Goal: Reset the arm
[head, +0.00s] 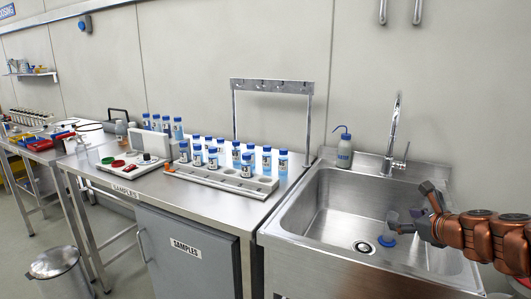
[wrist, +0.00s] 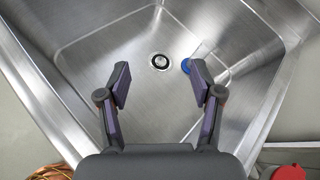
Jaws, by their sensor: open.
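My arm (head: 480,228) reaches in from the right over the sink (head: 335,215). My gripper (wrist: 160,76) is open and empty, its two fingers spread wide above the basin; it also shows side-on in the head view (head: 418,208). A small bottle with a blue cap (wrist: 186,66) lies in the basin, apart from the fingers as far as I can see. The right finger partly hides it in the wrist view.
A tap (head: 394,135) and a wash bottle (head: 344,152) stand at the sink's back edge. Left of the sink, a bench holds a rack (head: 225,180) of several blue-capped bottles and a metal stand (head: 272,86). A red round thing (wrist: 289,172) shows at lower right. The drain (wrist: 160,61) is uncovered.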

